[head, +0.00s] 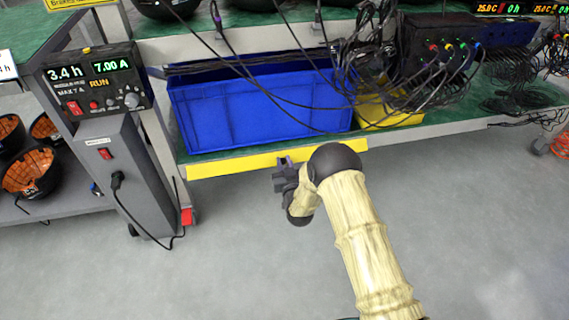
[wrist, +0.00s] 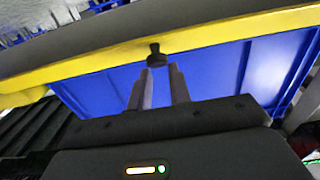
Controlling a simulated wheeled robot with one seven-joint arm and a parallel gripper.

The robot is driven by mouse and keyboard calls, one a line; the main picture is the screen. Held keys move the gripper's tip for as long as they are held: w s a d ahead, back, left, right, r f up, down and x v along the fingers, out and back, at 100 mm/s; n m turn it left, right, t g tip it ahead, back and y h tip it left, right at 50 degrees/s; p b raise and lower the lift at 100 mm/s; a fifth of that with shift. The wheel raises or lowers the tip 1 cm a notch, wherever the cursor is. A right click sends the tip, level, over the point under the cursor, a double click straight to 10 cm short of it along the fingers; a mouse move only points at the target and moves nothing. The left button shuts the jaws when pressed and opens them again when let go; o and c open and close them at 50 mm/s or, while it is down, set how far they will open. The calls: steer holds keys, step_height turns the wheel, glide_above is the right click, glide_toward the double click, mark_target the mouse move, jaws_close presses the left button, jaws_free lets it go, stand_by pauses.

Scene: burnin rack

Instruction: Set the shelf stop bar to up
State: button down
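The shelf stop bar is a long yellow bar (head: 230,164) along the front edge of the shelf, below the front face of the blue bin. It also crosses the wrist view as a slanted yellow strip (wrist: 225,34), with a small black knob (wrist: 155,56) on it. My gripper (head: 284,161) is at the front of the bar, right of its middle, in the head view. In the wrist view my gripper's two fingers (wrist: 159,68) stand apart, with the knob at or just beyond their tips. Contact with the knob cannot be made out.
The blue bin (head: 255,112) and a yellow bin (head: 388,113) stand on the shelf behind the bar. Loose black cables hang over both. A grey power unit (head: 128,178) with a display stands at the left. The floor in front is clear.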

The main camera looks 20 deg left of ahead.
steer(key=c, duration=1.2)
jaws_free()
steer(key=shift+c, duration=0.2)
steer(key=p+v, duration=0.6)
steer(key=v, duration=1.1)
steer(key=shift+s+p, duration=0.25)
steer(key=shift+p, duration=0.1)
